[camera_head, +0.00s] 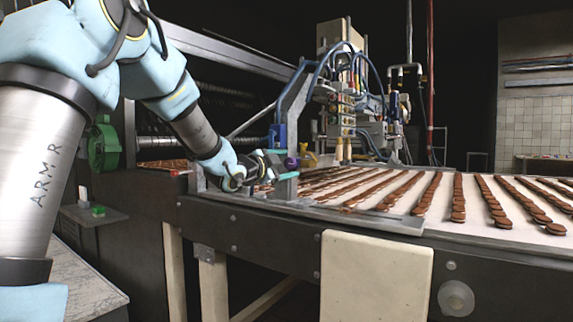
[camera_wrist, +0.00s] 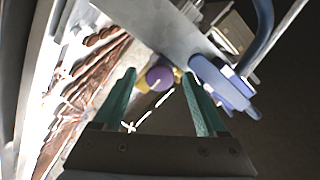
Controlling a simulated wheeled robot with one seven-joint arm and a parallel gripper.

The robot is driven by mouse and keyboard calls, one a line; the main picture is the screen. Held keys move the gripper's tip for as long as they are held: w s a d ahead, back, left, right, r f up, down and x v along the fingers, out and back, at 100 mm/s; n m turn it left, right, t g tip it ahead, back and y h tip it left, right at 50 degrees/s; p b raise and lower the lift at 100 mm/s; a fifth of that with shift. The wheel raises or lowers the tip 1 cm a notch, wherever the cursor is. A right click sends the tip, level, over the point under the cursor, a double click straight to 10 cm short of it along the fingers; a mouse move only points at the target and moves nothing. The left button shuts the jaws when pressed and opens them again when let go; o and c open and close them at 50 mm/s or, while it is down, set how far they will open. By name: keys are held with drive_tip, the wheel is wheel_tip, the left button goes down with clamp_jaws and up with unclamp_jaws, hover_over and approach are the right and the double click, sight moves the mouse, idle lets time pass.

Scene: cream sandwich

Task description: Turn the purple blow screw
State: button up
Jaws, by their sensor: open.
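The purple screw (camera_head: 290,163) is a small round knob at the left end of the conveyor, beside the metal frame. In the wrist view the purple screw (camera_wrist: 159,78) lies beyond and between my fingertips. My gripper (camera_head: 277,164) has teal fingers and is open. In the wrist view my gripper (camera_wrist: 160,80) has one finger on each side of the knob in the picture. I cannot tell whether either finger touches it. A yellow part (camera_wrist: 178,76) sits right behind the knob.
A blue fitting (camera_wrist: 222,82) is close to the right finger on a metal plate. The conveyor (camera_head: 470,228) carries rows of brown biscuits to the right. A machine with blue hoses (camera_head: 350,90) stands behind. A green wheel (camera_head: 104,147) is at the left.

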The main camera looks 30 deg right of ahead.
drive_tip(key=shift+w+d, duration=0.1)
drive_tip(key=shift+d, duration=0.05)
clamp_jaws()
idle(0.6)
